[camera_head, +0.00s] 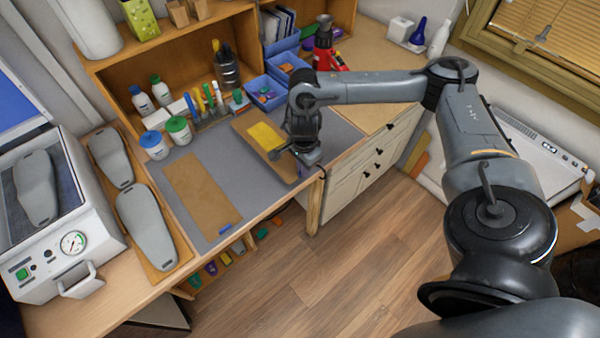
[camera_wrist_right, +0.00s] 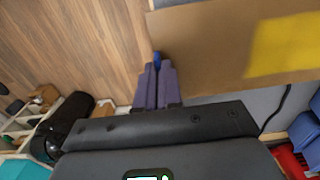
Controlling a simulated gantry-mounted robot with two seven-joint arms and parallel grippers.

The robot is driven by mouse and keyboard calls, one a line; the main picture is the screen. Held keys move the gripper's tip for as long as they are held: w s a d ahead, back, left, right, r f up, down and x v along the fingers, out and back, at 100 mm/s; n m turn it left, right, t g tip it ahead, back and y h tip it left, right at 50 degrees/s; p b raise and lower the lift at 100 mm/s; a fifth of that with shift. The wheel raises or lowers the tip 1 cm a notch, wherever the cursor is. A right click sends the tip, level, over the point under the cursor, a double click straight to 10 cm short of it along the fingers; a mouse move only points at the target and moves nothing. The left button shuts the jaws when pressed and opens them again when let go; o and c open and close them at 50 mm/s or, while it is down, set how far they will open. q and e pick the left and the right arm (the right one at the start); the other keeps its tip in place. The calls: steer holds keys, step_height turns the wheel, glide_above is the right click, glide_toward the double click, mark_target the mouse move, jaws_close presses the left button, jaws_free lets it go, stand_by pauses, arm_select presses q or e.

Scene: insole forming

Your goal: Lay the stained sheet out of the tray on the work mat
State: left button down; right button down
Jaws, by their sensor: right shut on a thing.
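The stained sheet (camera_head: 247,127), brown with a yellow patch, is over the right part of the grey work mat (camera_head: 185,155). It also shows in the wrist view (camera_wrist_right: 205,50), with the yellow patch to the right. My right gripper (camera_head: 276,154) is at the sheet's near right side. In the wrist view its fingers (camera_wrist_right: 156,78) are shut on a small blue tab at the sheet's edge. My gripper and wrist hide part of the sheet. I cannot tell whether the sheet touches the mat. I cannot pick out the tray. My left gripper is not in view.
A plain brown sheet (camera_head: 200,190) with a blue tab lies on the mat's left part. Bottles (camera_head: 152,145) and pens stand behind it. Blue bins (camera_head: 265,92) stand at the back. Grey insole forms (camera_head: 145,225) and a press (camera_head: 55,235) are at left.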

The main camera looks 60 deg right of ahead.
steer(key=shift+w+d+f, duration=0.65)
steer(key=shift+w, duration=0.25)
steer(key=shift+f, duration=2)
steer(key=shift+f, duration=0.2)
steer(key=c, duration=1.3)
jaws_free()
steer(key=shift+r, duration=0.1)
